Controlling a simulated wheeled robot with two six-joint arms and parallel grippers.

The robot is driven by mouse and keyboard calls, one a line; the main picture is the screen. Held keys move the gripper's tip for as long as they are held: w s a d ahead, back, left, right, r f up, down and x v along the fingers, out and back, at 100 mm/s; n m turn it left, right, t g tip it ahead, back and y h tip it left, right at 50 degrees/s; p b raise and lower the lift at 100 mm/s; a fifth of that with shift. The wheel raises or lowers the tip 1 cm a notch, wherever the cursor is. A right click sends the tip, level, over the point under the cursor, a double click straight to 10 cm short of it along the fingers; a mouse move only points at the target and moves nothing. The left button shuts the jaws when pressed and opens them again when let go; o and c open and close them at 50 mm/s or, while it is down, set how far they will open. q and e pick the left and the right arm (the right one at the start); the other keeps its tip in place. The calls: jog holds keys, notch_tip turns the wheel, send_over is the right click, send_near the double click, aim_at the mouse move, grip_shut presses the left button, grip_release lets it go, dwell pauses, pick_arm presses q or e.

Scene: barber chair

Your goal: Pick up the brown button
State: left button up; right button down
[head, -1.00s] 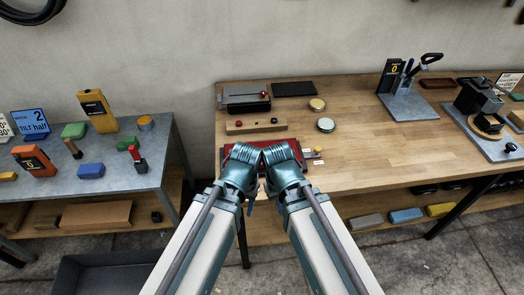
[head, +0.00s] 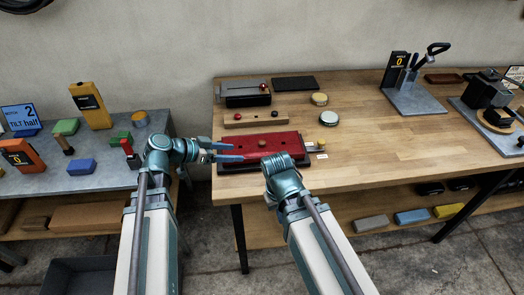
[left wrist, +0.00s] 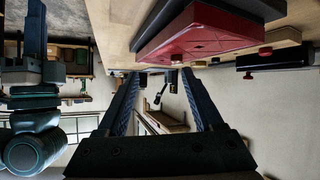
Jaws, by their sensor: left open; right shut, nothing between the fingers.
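The brown button (head: 262,142) is a small round knob on top of the red board (head: 285,139), which lies on the wooden table. In the left wrist view, which looks upside down, the button (left wrist: 176,58) hangs below the red board (left wrist: 215,30), beyond and between my fingers. My left gripper (head: 242,152) is open and empty, with its fingers pointing right over the left part of the board, short of the button. My right gripper (left wrist: 37,30) is shut and empty. In the head view its wrist covers the board's front right corner and its fingers are hidden.
A wooden strip (head: 256,121) with red and black knobs lies behind the board. Round tins (head: 328,118) are further right. The middle of the wooden table is clear. A grey table (head: 100,172) stands at the left.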

pick_arm(q)
jog(key=w+a+r+t, duration=0.1)
jog(key=w+a+r, duration=0.1)
jog(key=b, duration=0.4)
send_near(261, 142)
jog(key=shift+w+d+f+h, duration=0.2)
jog(key=shift+w+d+f, duration=0.3)
jog(key=shift+d, duration=0.1)
jog(key=shift+w+d+f+h, duration=0.2)
jog(key=shift+w+d+f, duration=0.25)
jog(key=shift+d, duration=0.2)
jog(key=b+x, duration=0.1)
jog(key=x, duration=0.4)
jog(key=shift+w+f+b, duration=0.1)
jog(key=shift+b, duration=0.3)
grip_shut()
